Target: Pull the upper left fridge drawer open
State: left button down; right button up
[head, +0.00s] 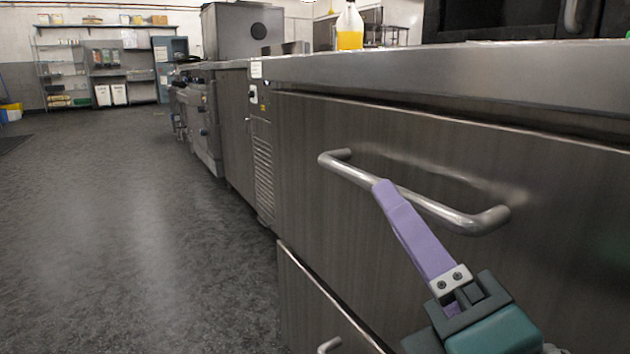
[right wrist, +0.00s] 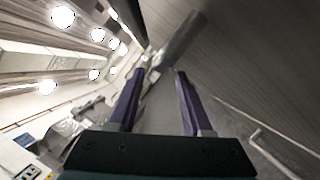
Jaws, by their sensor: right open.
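The upper drawer front (head: 310,170) is brushed metal under the counter, with a bar handle (head: 450,216) across it. It looks closed, apart from a dark gap along its top edge. My right gripper (head: 382,190) reaches up from the lower right, and one purple finger has its tip at the handle bar. In the right wrist view my right gripper (right wrist: 162,70) is open, both purple fingers apart, with the handle bar (right wrist: 178,42) running past the tips and partly between them. I cannot tell whether the fingers touch it. My left gripper is not in view.
A lower drawer (head: 312,300) with its own handle (head: 330,346) sits below. The metal counter (head: 440,75) carries a bottle of yellow liquid (head: 349,30). The grey floor (head: 130,220) at the left is clear, with shelves (head: 62,72) far back.

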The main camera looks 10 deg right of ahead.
aim_at(372, 175)
jog(key=x, duration=0.6)
jog(key=shift+w+a+r, duration=0.1)
jog(key=shift+w+a, duration=0.05)
jog(key=shift+w, duration=0.2)
grip_shut()
dwell(1.1)
